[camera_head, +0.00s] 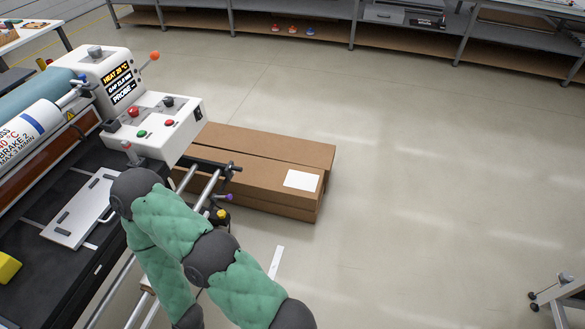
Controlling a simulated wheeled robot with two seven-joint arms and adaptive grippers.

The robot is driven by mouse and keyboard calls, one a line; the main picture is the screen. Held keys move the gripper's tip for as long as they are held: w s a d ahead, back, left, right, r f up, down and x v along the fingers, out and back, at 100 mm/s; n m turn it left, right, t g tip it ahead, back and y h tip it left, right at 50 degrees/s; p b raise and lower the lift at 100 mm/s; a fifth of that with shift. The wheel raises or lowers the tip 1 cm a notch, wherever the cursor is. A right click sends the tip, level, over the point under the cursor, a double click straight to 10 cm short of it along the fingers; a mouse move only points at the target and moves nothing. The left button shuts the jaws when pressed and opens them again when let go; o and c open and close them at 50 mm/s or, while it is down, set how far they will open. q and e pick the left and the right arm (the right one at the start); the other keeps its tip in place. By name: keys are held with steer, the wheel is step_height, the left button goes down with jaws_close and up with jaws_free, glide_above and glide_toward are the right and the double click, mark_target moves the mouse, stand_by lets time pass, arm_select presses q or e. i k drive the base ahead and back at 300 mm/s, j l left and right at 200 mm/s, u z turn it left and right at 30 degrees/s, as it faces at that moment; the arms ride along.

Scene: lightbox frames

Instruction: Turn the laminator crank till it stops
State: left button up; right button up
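The laminator (112,68) stands at the left, with a white end housing, a blue roller (35,93) and a control box (165,120) with coloured buttons. A lever with an orange knob (154,56) sticks up from the housing's far side. A short rod with a purple knob (228,197) shows below the control box, by the metal rails. A small reddish knob (127,146) shows at the control box's near corner. I cannot tell which of these is the crank. My green-padded arm with dark joints crosses the lower left, in front of the frame. Neither gripper shows.
Long brown cardboard boxes (255,160) lie on the floor right beside the laminator's rails. A white plate (82,210) lies on the black bed, and a yellow block (8,268) is at the left edge. Shelving lines the back. The floor at the right is mostly clear.

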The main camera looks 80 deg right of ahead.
mark_target(233, 168)
steer(key=z, duration=2.05)
steer(key=i+l+u, duration=0.35)
steer(key=i, duration=0.35)
steer(key=i+l+u, duration=0.4)
steer(key=i, duration=0.25)
steer(key=l, duration=0.1)
